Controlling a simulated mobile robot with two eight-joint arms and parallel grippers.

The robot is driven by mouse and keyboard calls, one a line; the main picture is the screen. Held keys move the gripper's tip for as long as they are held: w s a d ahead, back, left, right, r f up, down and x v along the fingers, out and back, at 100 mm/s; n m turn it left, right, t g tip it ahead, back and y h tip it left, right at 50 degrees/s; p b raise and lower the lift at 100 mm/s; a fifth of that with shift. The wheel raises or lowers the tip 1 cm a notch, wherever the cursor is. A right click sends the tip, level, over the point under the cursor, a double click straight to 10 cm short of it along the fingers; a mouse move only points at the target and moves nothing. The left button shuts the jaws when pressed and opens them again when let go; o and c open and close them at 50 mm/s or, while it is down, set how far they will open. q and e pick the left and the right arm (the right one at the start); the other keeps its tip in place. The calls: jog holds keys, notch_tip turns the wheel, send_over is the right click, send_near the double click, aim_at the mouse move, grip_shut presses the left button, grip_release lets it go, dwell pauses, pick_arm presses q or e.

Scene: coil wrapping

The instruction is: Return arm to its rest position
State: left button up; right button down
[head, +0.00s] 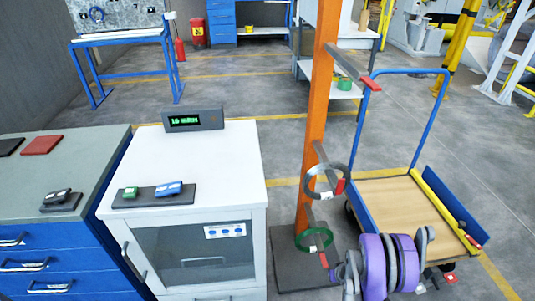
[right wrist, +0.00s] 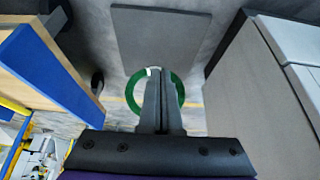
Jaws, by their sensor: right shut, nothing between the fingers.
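My right arm, with purple and grey links, comes into the head view at the bottom right, in front of the orange post (head: 321,110). In the right wrist view my right gripper (right wrist: 161,72) is shut and empty, its fingers together. A green coil (head: 314,240) hangs low on the post, above its dark base plate. The green coil also shows in the right wrist view (right wrist: 133,90), partly hidden behind the fingers. A dark grey coil (head: 311,183) hangs on a higher arm of the post. My left gripper is not in view.
A blue-framed trolley (head: 385,195) with a wooden deck stands right of the post. A white cabinet (head: 235,160) with a digital display (head: 194,120) stands left of it. A blue drawer unit (head: 60,262) is at the far left.

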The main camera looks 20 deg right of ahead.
jog(key=shift+r, duration=0.1)
jog(key=s+a+r+n, duration=0.1)
jog(key=a+r, duration=0.6)
jog(key=r, duration=0.3)
jog(key=s+a+r, duration=0.2)
jog(key=a+r, duration=0.5)
jog(key=r, duration=0.3)
jog(key=s+a+r+n+y, duration=0.1)
jog(key=s+a+r, duration=0.35)
jog(key=s, duration=0.35)
jog(key=s+a+r+n, duration=0.1)
jog(key=s+a+r, duration=0.3)
jog(key=s+a, duration=0.3)
pick_arm(q)
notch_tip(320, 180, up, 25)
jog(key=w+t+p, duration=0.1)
jog(key=p, duration=2)
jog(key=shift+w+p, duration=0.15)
jog(key=shift+p, duration=0.25)
pick_arm(e)
notch_tip(320, 180, up, 25)
jog(key=d, duration=0.1)
jog(key=shift+w+d, duration=0.15)
jog(key=shift+w, duration=0.05)
